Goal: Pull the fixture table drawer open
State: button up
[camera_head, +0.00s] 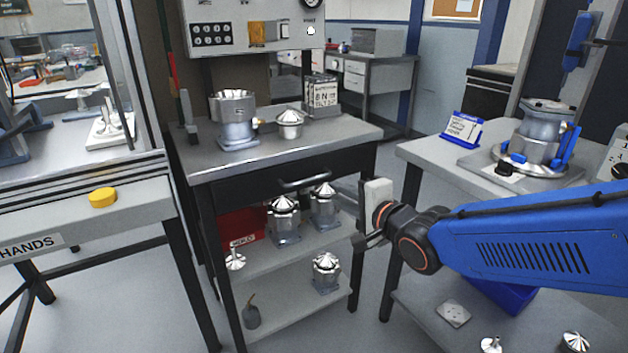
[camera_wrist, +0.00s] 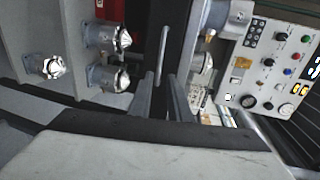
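The fixture table (camera_head: 335,135) has a grey top and a dark drawer (camera_head: 240,192) under it. The drawer front looks flush with the table, with a dark bar handle (camera_head: 303,183) at its middle. My gripper (camera_head: 350,213) is to the right of the handle and in front of the table, its fingers pointing toward the table. In the wrist view my gripper (camera_wrist: 162,76) has its two fingers apart with nothing between them. The handle (camera_wrist: 163,52) appears just beyond the fingertips, in line with the gap. I see no contact with it.
Metal housings (camera_head: 235,120) and a sign stand on the fixture table. More housings (camera_head: 284,222) sit on the shelves below, beside a red bin (camera_head: 242,226). A second table (camera_head: 420,152) stands on the right, under my arm. A bench with a yellow button (camera_head: 102,197) is at left.

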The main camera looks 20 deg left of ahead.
aim_at(312, 180)
jog(key=x, duration=1.3)
jog(key=shift+w+a, duration=0.25)
jog(key=shift+w, duration=0.05)
grip_shut()
